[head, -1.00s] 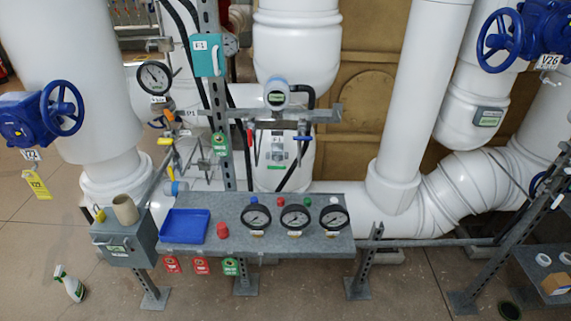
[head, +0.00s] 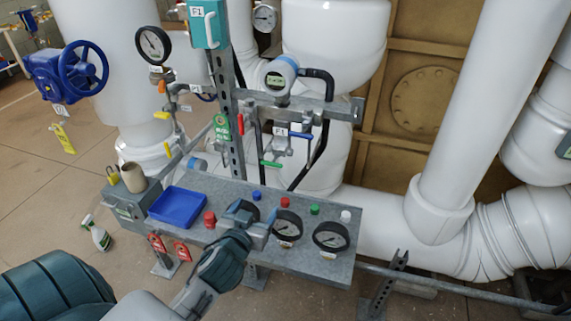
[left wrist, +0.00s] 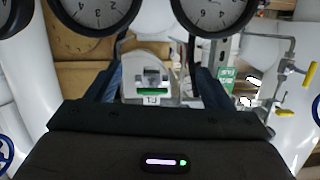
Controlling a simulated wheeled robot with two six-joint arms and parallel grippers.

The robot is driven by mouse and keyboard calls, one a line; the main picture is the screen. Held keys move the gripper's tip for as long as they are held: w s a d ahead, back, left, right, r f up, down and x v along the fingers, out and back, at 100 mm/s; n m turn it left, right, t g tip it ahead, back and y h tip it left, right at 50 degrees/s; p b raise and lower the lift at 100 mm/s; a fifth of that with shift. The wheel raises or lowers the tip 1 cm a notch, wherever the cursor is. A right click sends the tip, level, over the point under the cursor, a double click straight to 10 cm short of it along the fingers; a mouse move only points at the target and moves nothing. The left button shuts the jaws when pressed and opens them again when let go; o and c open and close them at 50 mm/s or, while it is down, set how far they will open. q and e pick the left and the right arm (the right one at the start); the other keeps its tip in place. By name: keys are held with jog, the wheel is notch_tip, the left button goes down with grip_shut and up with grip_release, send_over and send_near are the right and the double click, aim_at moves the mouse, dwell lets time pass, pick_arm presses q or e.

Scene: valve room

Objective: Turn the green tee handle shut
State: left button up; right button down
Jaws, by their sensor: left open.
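The green tee handle (head: 271,164) is a short green bar low on the valve manifold (head: 285,148), below and left of the blue handle (head: 301,135). My left gripper (head: 254,215) is open over the gauge shelf, in front of and below the green handle and apart from it. In the left wrist view, open fingers (left wrist: 156,85) frame a pale body with a green strip (left wrist: 152,91); I cannot tell if that strip is the handle. My right gripper is not in view.
The grey shelf (head: 230,249) carries a blue tray (head: 177,206), a red cap (head: 210,220), small coloured caps and black gauges (head: 331,237). A red handle (head: 240,124) and a steel post (head: 226,100) stand left of the manifold. Big white pipes (head: 480,120) fill the right.

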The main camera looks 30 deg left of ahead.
aim_at(271, 165)
pick_arm(q)
notch_tip(271, 165, up, 7)
jog(key=w+t, duration=0.1)
jog(key=t, duration=0.2)
jog(key=p+x, duration=0.1)
jog(key=x, duration=0.2)
jog(key=p+x, duration=0.1)
jog(key=x, duration=0.2)
jog(key=p+x, duration=0.1)
jog(key=x, duration=0.2)
jog(key=shift+w+d+f, duration=0.15)
jog(key=shift+w+f, duration=0.25)
jog(key=shift+w, duration=0.4)
jog(key=shift+f+h, duration=0.1)
jog(key=shift+h, duration=0.2)
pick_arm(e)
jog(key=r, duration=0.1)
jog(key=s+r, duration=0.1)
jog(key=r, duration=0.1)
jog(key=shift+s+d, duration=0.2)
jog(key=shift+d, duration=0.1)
pick_arm(q)
jog(key=c, duration=1)
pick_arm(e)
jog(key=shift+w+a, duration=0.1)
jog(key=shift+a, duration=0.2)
